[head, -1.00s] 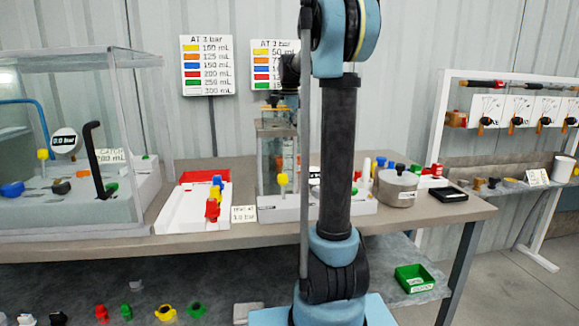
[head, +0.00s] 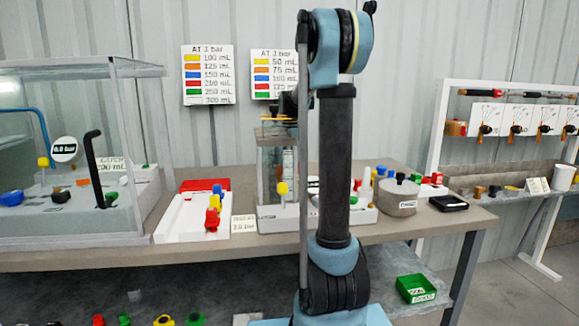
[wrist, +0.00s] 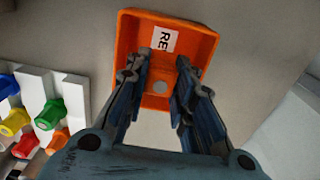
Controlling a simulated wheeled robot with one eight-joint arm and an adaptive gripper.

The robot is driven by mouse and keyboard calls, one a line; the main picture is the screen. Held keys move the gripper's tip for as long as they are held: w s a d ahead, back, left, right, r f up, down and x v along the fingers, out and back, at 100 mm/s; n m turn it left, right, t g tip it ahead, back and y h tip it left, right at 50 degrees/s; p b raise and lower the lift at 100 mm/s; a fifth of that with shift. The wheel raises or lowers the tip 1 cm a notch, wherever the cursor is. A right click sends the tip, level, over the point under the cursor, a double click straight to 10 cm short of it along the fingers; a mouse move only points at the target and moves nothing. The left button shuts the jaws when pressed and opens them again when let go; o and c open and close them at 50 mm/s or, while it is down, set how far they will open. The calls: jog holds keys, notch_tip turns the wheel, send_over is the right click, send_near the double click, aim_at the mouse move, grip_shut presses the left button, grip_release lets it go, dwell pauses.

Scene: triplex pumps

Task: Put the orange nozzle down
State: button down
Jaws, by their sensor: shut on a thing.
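In the wrist view my gripper (wrist: 163,82) points down over an orange tray (wrist: 205,31) with a white label reading "RE". The fingers are closed in around a small orange piece with a pale grey round spot, the orange nozzle (wrist: 160,84). The nozzle is hard to tell from the orange tray behind it, and the fingers cover part of it. I cannot tell whether it touches the tray. In the head view the gripper and the nozzle do not show clearly, as my arm stands in front.
A white rack (wrist: 73,88) with several coloured nozzles is left of the tray in the wrist view. The head view shows a glass-walled tank (head: 70,150), a white nozzle rack (head: 180,220) and a green bin (head: 416,289) on the lower shelf. Bare surface surrounds the tray's right side.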

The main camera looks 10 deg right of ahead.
jog(key=c, duration=1.4)
grip_release()
jog(key=shift+o, duration=0.2)
notch_tip(320, 180, up, 12)
